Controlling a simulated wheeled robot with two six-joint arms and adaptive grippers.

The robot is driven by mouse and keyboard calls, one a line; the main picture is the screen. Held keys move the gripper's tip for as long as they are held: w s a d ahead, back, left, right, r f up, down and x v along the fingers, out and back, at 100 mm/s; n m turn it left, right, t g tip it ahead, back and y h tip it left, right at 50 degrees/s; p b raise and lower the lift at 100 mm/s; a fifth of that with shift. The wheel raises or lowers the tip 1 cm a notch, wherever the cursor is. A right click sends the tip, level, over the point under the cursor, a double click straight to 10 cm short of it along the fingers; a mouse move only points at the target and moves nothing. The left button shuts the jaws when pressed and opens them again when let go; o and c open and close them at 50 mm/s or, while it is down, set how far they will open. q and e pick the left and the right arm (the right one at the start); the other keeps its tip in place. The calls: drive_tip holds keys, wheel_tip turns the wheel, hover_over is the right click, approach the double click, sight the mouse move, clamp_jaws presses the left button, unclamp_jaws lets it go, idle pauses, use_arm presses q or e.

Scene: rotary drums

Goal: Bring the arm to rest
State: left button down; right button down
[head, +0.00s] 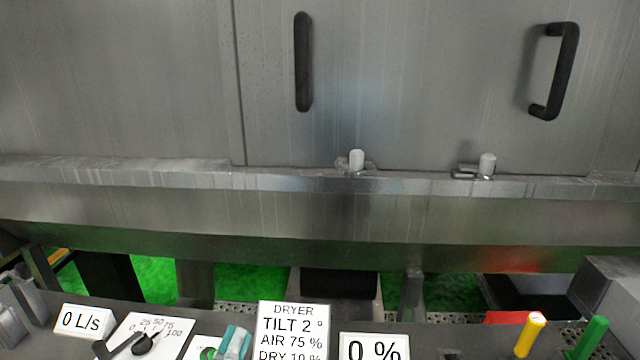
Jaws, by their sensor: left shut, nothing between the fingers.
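My left gripper (24,304) shows only in part at the lower left edge of the head view, grey and cut off by the frame. Its fingers look close together with nothing held between them. It is beside the control panel, left of the "0 L/s" label (82,320); I cannot tell whether it touches anything. My right gripper is not in view.
The panel holds a dial (143,345), a dryer display (293,330), a "0 %" display (374,347), a yellow handle (530,334) and a green handle (591,338). Behind stands a grey metal housing (400,80) with black handles and a ledge. Green floor shows below.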

use_arm(q)
drive_tip(key=s+d+f+m+g+h, duration=0.4)
drive_tip(key=s+d+f+m+g, duration=0.2)
drive_tip(key=s+f+m+g, duration=0.4)
drive_tip(key=s+a+f+g+y, duration=0.7)
drive_tip(key=s+a+f+y, duration=0.2)
drive_tip(key=s+a+f, duration=0.4)
wheel_tip(320, 180, down, 16)
drive_tip(key=s+a, duration=0.1)
drive_tip(key=a, duration=0.2)
drive_tip(key=s+f+g, duration=0.2)
drive_tip(key=s+f, duration=1.2)
drive_tip(key=shift+s+a+f, duration=0.2)
drive_tip(key=shift+s+a, duration=0.1)
